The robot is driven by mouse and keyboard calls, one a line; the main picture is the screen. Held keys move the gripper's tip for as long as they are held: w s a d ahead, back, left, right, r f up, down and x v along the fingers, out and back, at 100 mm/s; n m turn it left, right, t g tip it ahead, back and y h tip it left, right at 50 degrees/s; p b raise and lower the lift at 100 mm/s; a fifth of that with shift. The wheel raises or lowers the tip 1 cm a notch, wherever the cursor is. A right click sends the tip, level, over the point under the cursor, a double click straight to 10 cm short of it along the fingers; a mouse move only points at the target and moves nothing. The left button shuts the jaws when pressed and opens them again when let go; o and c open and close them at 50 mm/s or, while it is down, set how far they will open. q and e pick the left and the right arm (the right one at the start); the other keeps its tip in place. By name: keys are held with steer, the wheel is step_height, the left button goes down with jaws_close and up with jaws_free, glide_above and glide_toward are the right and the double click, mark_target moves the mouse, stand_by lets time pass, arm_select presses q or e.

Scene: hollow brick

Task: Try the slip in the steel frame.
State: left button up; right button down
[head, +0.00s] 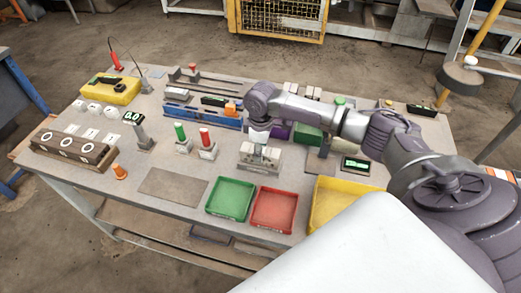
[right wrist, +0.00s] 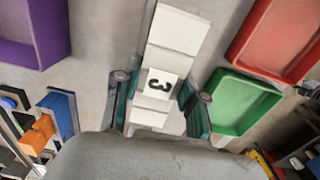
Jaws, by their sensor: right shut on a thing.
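My right gripper (head: 259,129) points down over the middle of the table. In the right wrist view its two fingers (right wrist: 158,98) are shut on a small pale slip (right wrist: 160,84) marked with a black 3. In the head view a pale grey, blocky steel frame (head: 260,160) stands directly below the gripper. In the right wrist view a pale stepped shape (right wrist: 178,32) lies behind the slip, apparently this frame. I cannot tell whether the slip touches or sits in the frame. My left gripper is not in view.
A green tray (head: 231,199), a red tray (head: 274,210) and a yellow tray (head: 325,203) line the front edge. Green and red handled pieces (head: 206,142) stand left of the frame. A blue rack (head: 204,117) is behind. A bare grey plate (head: 172,187) lies front left.

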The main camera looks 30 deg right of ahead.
steer(key=shift+s+a+f+p, duration=0.1)
steer(key=shift+s+f+p, duration=0.2)
steer(key=shift+p, duration=0.15)
steer(key=shift+f, duration=0.15)
stand_by(1.6)
steer(key=shift+w+r+p, duration=0.15)
steer(key=shift+r+p, duration=0.45)
steer(key=shift+p, duration=0.05)
steer(key=shift+w+r+p, duration=0.15)
steer(key=shift+r+p, duration=2)
steer(key=shift+p, duration=0.05)
